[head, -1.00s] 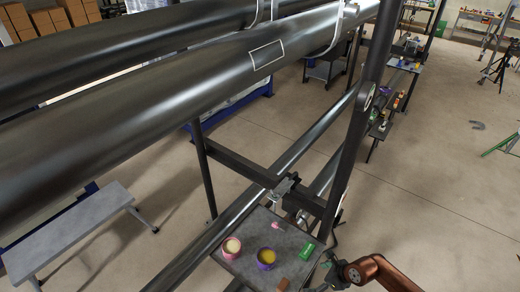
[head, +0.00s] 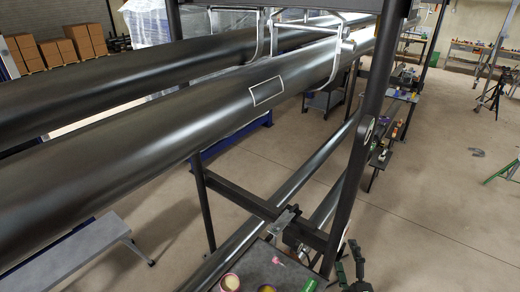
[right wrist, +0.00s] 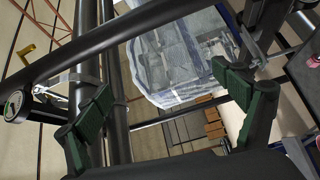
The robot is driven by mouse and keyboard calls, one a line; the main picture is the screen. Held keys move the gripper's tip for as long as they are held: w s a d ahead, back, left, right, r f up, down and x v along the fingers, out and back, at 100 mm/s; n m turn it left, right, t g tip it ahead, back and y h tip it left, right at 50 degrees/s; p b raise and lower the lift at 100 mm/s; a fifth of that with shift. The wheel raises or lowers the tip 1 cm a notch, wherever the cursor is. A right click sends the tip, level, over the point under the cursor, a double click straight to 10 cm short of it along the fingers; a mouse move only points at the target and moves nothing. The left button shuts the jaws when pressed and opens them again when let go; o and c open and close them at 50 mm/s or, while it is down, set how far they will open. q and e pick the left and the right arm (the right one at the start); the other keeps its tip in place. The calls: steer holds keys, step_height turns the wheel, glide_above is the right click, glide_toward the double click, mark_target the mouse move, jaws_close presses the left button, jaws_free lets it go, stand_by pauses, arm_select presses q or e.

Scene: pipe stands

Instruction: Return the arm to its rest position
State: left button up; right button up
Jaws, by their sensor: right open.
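My right gripper (head: 349,262) shows at the bottom of the head view, to the right of the small dark table (head: 262,258) and close to the dark upright post (head: 345,205). In the right wrist view its two green-padded fingers (right wrist: 166,105) stand wide apart. Nothing is held between them. Most of my right arm is below the head view. My left gripper is not in view.
Two large dark pipes (head: 190,110) cross the upper left. A grey bench (head: 75,262) stands at left.

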steer(key=s+d+f+m+g+h, duration=0.5)
steer(key=s+d+f+m+g, duration=0.2)
steer(key=s+d+f+m, duration=0.35)
steer(key=s+a+f+m+g+y, duration=0.35)
steer(key=s+f+m+g, duration=0.3)
steer(key=s+f, duration=0.85)
steer(key=s+a+f+n+g+b, duration=0.2)
steer(key=f+b, duration=0.8)
steer(key=f, duration=2.7)
arm_select(q)
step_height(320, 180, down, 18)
steer(key=b, duration=0.8)
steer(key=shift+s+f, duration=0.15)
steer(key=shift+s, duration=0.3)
arm_select(e)
steer(key=s+f+g, duration=0.1)
steer(key=s+f, duration=1)
steer(key=f, duration=0.2)
steer(key=s+f, duration=1)
steer(key=f, duration=0.4)
steer(key=shift+s+d+f+g+y, duration=0.15)
steer(key=shift+s+d+g+y, duration=0.2)
steer(key=shift+y, duration=0.1)
